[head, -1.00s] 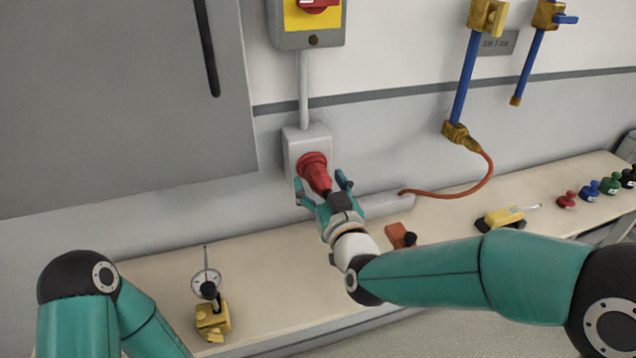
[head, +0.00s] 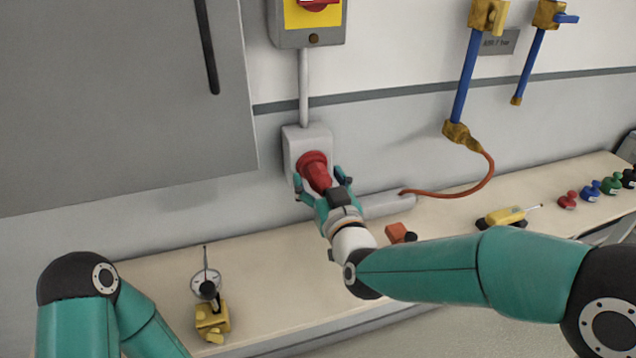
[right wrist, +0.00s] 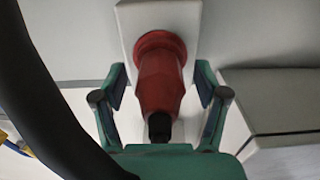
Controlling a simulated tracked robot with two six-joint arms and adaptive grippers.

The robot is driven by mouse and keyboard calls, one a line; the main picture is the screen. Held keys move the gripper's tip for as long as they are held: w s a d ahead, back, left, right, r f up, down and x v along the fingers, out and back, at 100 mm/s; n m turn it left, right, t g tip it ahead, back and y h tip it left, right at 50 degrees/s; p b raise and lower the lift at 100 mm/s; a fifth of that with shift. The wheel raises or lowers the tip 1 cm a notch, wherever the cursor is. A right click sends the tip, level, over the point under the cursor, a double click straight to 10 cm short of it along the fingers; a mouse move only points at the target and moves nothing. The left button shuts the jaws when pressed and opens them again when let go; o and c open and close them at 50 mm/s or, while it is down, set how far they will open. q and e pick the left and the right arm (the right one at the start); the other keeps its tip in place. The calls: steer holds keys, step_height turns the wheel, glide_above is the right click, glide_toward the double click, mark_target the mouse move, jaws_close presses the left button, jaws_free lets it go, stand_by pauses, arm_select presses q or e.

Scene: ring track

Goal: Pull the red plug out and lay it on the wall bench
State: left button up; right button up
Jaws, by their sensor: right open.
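The red plug (head: 317,175) sits in the pale grey wall socket (head: 293,141), its body pointing out and down toward me. It also shows in the right wrist view (right wrist: 160,82), with a dark tip at its near end. My right gripper (head: 318,183) is open, with one finger on each side of the plug body. In the right wrist view (right wrist: 160,88) a gap shows between each finger and the plug. The wall bench (head: 265,262) runs along the wall below the socket. My left arm shows at the lower left, but its gripper is out of the picture.
A dial gauge on a yellow base (head: 212,318) stands on the bench at left. An orange block (head: 397,233), a yellow tool (head: 505,217) and several coloured knobs (head: 567,200) lie to the right. Bare bench lies left of my right gripper.

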steer(key=shift+b, duration=0.5)
stand_by(0.6)
jaws_close()
stand_by(0.4)
steer(key=shift+s, duration=0.1)
steer(key=shift+b+v, duration=0.55)
steer(key=shift+v, duration=0.35)
steer(key=shift+b+v, duration=0.85)
steer(key=shift+v, duration=1.15)
